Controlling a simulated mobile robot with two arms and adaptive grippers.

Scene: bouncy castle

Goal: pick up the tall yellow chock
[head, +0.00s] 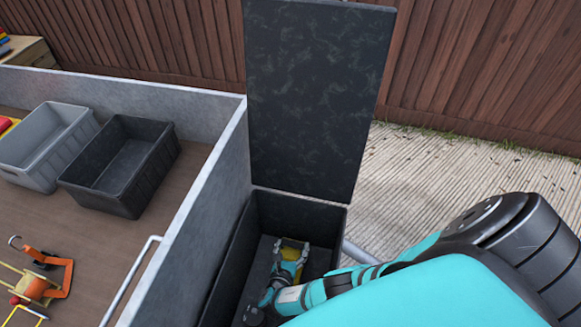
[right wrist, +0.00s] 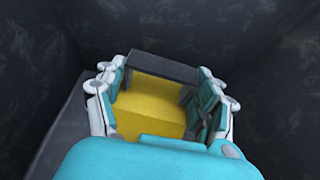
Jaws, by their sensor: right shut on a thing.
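The tall yellow chock (head: 290,254) is down inside a dark open box (head: 225,262), and only a small part of it shows in the head view. In the right wrist view the yellow chock (right wrist: 150,108) has a dark ribbed face (right wrist: 163,68) at its far side. My right gripper (head: 288,262) reaches into the box, and its fingers lie on either side of the chock, shut on it. The right wrist view shows both fingers (right wrist: 162,95) against its sides. Whether the chock touches the box floor is hidden. My left gripper is not in view.
The box's lid (head: 310,90) stands upright at the back. To the left, a grey-walled bed (head: 190,200) holds a grey crate (head: 45,145), a black crate (head: 122,165) and an orange tool (head: 52,268). A wooden fence (head: 480,60) runs behind.

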